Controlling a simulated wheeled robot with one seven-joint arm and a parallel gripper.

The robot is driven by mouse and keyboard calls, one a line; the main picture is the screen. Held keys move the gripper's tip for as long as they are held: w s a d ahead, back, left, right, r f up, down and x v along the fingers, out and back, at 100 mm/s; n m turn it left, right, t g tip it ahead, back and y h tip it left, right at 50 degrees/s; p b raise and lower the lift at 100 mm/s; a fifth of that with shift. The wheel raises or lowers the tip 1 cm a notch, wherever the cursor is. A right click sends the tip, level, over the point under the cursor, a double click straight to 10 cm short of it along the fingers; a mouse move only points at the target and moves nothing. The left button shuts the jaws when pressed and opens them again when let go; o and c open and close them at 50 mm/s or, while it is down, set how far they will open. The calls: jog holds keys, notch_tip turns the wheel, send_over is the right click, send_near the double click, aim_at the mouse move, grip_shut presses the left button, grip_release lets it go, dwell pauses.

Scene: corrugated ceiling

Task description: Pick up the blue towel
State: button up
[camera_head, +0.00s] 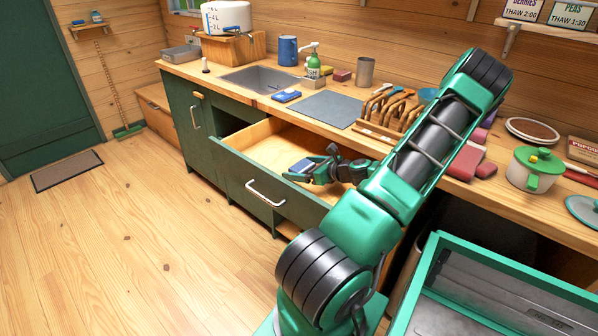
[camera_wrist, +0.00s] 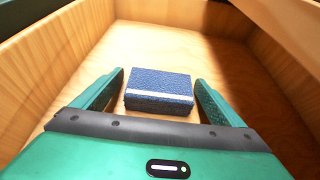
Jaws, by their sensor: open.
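The blue towel (camera_wrist: 158,88) is a folded block with a white stripe along its near side, lying on the wooden floor of the open drawer (camera_head: 232,163). In the head view the towel (camera_head: 301,166) shows just left of my gripper (camera_head: 312,174), which is inside the drawer. In the wrist view my gripper (camera_wrist: 161,80) is open, with one finger on each side of the towel. A gap shows between the towel and each finger, so neither appears to touch it.
Drawer walls (camera_wrist: 48,58) rise around the gripper on the sides and far end. The counter above holds a sink (camera_head: 262,78), a small blue item (camera_head: 287,96), a grey mat (camera_head: 327,108) and a wooden rack (camera_head: 385,120). Open floor (camera_head: 130,230) lies left.

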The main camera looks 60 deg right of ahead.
jog(key=shift+c, duration=0.7)
jog(key=c, duration=1)
